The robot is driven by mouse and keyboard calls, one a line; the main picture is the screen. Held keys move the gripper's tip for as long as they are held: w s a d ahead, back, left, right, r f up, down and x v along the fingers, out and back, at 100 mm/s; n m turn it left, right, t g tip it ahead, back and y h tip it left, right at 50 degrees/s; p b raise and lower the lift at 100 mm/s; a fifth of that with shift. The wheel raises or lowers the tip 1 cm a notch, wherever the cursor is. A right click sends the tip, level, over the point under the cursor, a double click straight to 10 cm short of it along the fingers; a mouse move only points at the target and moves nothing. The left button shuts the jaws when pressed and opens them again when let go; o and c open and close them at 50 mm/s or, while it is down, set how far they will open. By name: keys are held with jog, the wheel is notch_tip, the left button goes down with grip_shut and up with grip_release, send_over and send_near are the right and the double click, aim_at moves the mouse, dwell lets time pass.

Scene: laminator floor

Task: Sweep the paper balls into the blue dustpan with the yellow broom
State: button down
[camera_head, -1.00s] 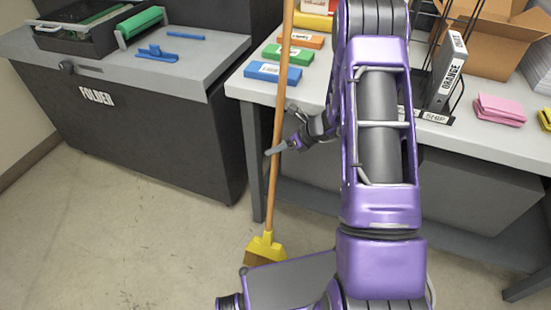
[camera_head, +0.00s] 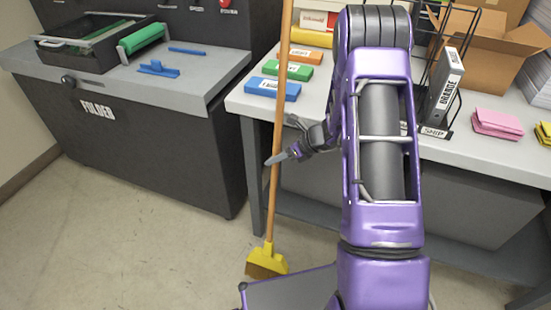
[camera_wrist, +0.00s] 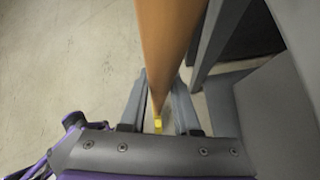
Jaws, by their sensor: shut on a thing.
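The yellow broom (camera_head: 267,262) stands nearly upright, with its yellow head low at the floor and its long wooden handle (camera_head: 278,130) rising past the table's left end. My gripper (camera_head: 276,158) is shut on the handle about midway up. In the wrist view the handle (camera_wrist: 168,45) runs between the two fingers of my gripper (camera_wrist: 160,100), and the yellow head (camera_wrist: 158,124) shows small far below. I see no paper balls and no blue dustpan in these frames.
A grey table (camera_head: 240,102) with blue, green and orange boxes, a binder (camera_head: 446,85) and cardboard boxes stands right. The floor (camera_head: 120,240) at front left is clear.

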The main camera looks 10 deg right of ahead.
aim_at(278, 145)
jog(key=shift+r+p, duration=1.7)
jog(key=shift+r, duration=0.85)
